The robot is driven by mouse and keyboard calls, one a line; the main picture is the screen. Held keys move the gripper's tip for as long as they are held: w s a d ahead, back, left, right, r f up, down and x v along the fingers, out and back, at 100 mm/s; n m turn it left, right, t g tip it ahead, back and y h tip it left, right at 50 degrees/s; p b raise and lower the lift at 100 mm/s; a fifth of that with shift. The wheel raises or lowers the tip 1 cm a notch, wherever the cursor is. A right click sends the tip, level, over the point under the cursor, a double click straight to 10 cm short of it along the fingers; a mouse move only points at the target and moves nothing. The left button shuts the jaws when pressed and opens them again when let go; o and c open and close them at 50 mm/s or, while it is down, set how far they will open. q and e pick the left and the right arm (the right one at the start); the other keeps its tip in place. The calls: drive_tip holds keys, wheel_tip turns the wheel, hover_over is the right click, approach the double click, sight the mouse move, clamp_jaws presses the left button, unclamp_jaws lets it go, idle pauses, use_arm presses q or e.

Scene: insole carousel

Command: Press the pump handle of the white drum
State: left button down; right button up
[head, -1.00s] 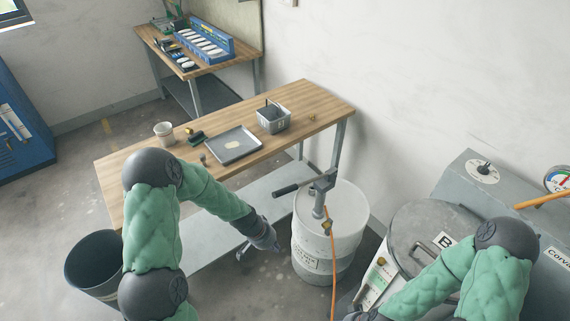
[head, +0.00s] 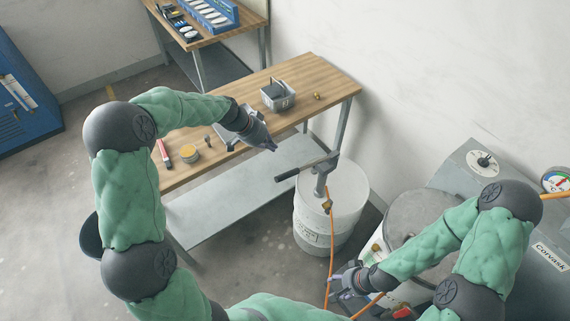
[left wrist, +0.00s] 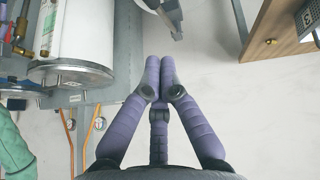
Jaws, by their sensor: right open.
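The white drum (head: 320,222) stands upright on the floor by the end of the wooden workbench. Its grey pump (head: 321,183) rises from the lid, and the pump handle (head: 305,168) sticks out leftward with a dark grip at its end. My left gripper (head: 274,147) is above and slightly left of that grip, with a gap between them in the picture. In the left wrist view its purple fingers (left wrist: 160,80) are brought together with nothing between them. My right gripper (head: 345,281) is open, low, near the drum's front right.
The workbench (head: 310,77) carries a grey bin (head: 277,95) and a tray partly hidden by my left arm. An orange hose (head: 331,250) hangs down the drum's front. A grey lidded barrel (head: 412,215) and a machine crowd the right.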

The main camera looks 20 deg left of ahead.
use_arm(q)
drive_tip(key=s+a+f+x, duration=0.1)
drive_tip(key=s+x, duration=0.1)
drive_tip(key=x, duration=1.1)
drive_tip(key=shift+a+f, duration=0.15)
drive_tip(key=shift+f, duration=0.05)
